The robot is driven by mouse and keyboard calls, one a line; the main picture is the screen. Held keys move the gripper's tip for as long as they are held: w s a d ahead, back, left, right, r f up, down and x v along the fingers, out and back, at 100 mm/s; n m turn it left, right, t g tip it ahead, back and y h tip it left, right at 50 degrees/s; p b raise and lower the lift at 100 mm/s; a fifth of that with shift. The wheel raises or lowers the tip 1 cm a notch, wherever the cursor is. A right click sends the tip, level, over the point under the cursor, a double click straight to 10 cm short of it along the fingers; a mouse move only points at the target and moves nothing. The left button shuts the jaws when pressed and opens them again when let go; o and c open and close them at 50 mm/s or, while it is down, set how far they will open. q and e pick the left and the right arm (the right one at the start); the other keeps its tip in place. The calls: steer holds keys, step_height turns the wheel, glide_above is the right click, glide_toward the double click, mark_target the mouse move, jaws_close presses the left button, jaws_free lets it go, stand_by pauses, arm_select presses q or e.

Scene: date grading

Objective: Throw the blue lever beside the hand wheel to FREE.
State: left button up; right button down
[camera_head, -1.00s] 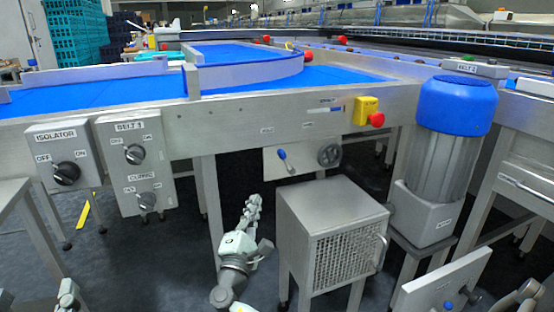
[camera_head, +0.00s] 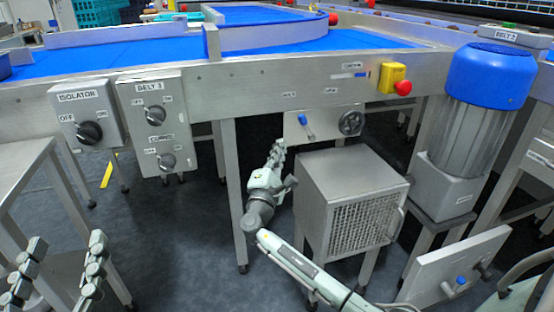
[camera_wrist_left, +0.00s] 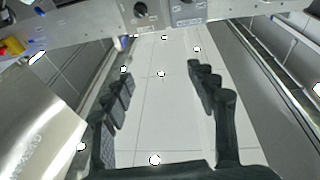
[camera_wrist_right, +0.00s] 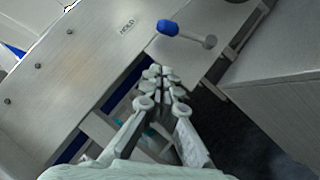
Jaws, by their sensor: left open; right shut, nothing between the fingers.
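The blue lever (camera_head: 305,121) stands on a plate under the conveyor frame, left of the dark hand wheel (camera_head: 351,123). In the right wrist view its blue knob (camera_wrist_right: 168,28) sits on a metal arm, at the end nearer the HOLD label (camera_wrist_right: 127,26). The FREE label cannot be read. My right gripper (camera_head: 280,146) is shut and empty, just below and left of the lever. In its wrist view the fingertips (camera_wrist_right: 157,73) point at the lever and are apart from it. My left gripper (camera_head: 65,240) is open and empty at the lower left, far from the lever.
A metal box with a mesh front (camera_head: 352,185) stands right of my right gripper, below the plate. A yellow box with a red button (camera_head: 393,79) is above right. Knob boxes (camera_head: 87,115) hang at left. Another blue lever (camera_head: 460,281) is on a panel at lower right.

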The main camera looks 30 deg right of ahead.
mark_target(303, 118)
arm_select(q)
steer(key=f, duration=0.1)
steer(key=f+g, duration=0.1)
steer(key=w+a+f+y, duration=0.1)
steer(key=shift+f+g+p, duration=0.15)
steer(key=shift+g+p, duration=0.2)
steer(key=shift+g, duration=0.05)
arm_select(e)
steer(key=d+r, duration=0.1)
steer(key=d, duration=0.1)
steer(key=w+d+r, duration=0.1)
steer(key=d, duration=0.1)
steer(key=w+d+r, duration=0.1)
steer(key=shift+d, duration=0.4)
arm_select(q)
steer(key=shift+f, duration=0.1)
